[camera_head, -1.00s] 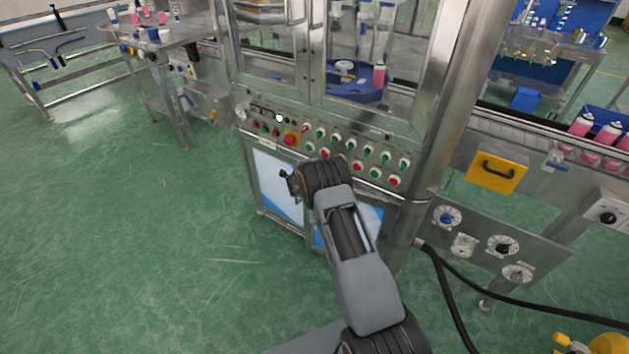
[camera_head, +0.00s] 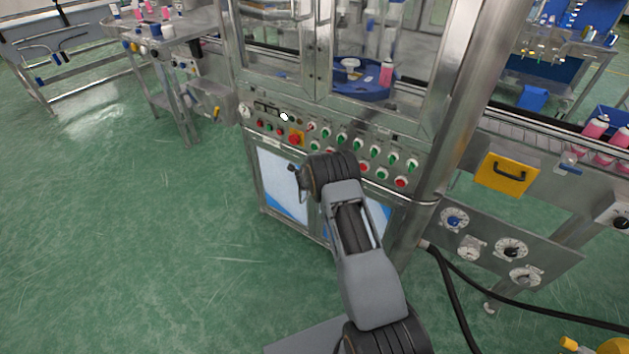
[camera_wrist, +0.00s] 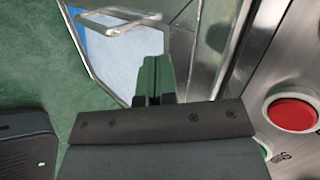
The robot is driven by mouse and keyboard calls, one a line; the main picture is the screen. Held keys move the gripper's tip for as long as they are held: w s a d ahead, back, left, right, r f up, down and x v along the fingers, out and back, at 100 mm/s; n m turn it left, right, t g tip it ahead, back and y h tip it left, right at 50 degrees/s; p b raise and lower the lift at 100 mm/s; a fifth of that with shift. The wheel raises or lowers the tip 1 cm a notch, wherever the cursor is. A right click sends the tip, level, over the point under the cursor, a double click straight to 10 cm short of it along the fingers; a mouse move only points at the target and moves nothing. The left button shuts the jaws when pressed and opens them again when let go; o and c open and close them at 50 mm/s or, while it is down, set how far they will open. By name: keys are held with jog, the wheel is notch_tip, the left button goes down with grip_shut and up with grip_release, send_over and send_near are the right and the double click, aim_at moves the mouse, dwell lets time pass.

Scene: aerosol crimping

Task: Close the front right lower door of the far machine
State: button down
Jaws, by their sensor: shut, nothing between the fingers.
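The steel machine (camera_head: 365,120) stands ahead in the head view. Below its button panel are two glazed lower doors: the left one (camera_head: 280,190) shows pale white and blue, and the right one (camera_head: 378,216) is mostly hidden behind my arm. I cannot tell how far the right one is ajar. My gripper (camera_head: 294,180) is in front of the lower doors, just under the buttons, its tips small and partly hidden. In the wrist view my gripper (camera_wrist: 155,84) is shut and empty. A pale door panel (camera_wrist: 122,62) with a metal handle (camera_wrist: 120,20) lies beyond the fingers; contact is not visible.
A red button (camera_wrist: 292,113) is close at the right of the wrist view. A steel post (camera_head: 455,110), a yellow box (camera_head: 506,174) and a dial panel (camera_head: 505,245) stand right of my arm. Black hoses (camera_head: 455,290) run to the floor. Green floor (camera_head: 130,250) is clear at left.

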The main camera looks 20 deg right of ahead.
jog(key=s+a+r, duration=0.6)
jog(key=a, duration=0.3)
jog(key=shift+s+r, duration=0.15)
jog(key=shift+r, duration=0.25)
jog(key=a+f+n+y, duration=0.3)
jog(key=a+n+y, duration=0.1)
jog(key=a+n, duration=0.15)
jog(key=s+a+r+n+g+y+p, duration=0.25)
jog(key=s+a+r+n+y, duration=0.35)
jog(key=s+r+n, duration=0.5)
jog(key=s+d+r+n+h+p, duration=0.1)
jog(key=s+d+r+n, duration=0.1)
jog(key=s+r+n, duration=0.3)
jog(key=s+d+r+n+h+p, duration=0.2)
jog(key=s+r+n, duration=0.3)
jog(key=s+r, duration=0.9)
jog(key=shift+s+d+g+h, duration=0.4)
jog(key=shift+s+d, duration=0.35)
jog(key=shift+s, duration=0.95)
